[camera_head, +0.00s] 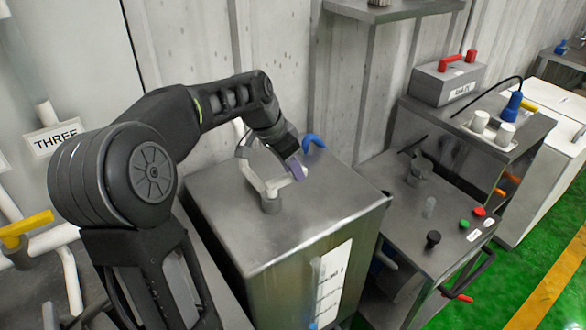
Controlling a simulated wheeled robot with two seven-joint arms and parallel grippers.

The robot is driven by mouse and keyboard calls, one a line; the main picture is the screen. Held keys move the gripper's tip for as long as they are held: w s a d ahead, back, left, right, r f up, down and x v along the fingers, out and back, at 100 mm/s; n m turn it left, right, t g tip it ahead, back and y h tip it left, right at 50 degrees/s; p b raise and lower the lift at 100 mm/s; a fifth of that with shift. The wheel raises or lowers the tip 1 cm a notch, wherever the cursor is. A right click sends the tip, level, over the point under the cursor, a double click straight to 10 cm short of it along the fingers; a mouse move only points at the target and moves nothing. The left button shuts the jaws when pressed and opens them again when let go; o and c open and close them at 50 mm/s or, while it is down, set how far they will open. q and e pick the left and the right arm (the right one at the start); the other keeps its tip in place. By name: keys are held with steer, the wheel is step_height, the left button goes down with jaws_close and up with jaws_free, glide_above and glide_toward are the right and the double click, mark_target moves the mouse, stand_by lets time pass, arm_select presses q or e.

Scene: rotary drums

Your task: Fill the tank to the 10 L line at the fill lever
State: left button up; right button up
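The steel tank (290,233) stands in the middle, with a white scale plate (333,284) and a clear sight tube (316,272) on its front. The markings and any liquid level are too small to read. A pale bent pipe or spout (262,180) rises from the tank top. A blue curved handle (315,140), possibly the fill lever, shows behind the tank's back edge. My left gripper (296,169) is over the tank top, just left of and in front of the blue handle. Whether its fingers are open or shut is unclear. My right gripper is out of view.
A steel bench (400,225) with red and green buttons and a black knob stands right of the tank. A grey box with a red handle (447,82) is farther back. A yellow-handled valve (27,227) is at left. The wall is close behind; green floor is right.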

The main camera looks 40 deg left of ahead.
mark_target(282, 177)
arm_select(q)
steer(key=shift+o, duration=1.4)
steer(key=v, duration=0.7)
steer(key=shift+s+r+b, duration=0.15)
steer(key=shift+r+b, duration=0.15)
steer(key=shift+r, duration=0.05)
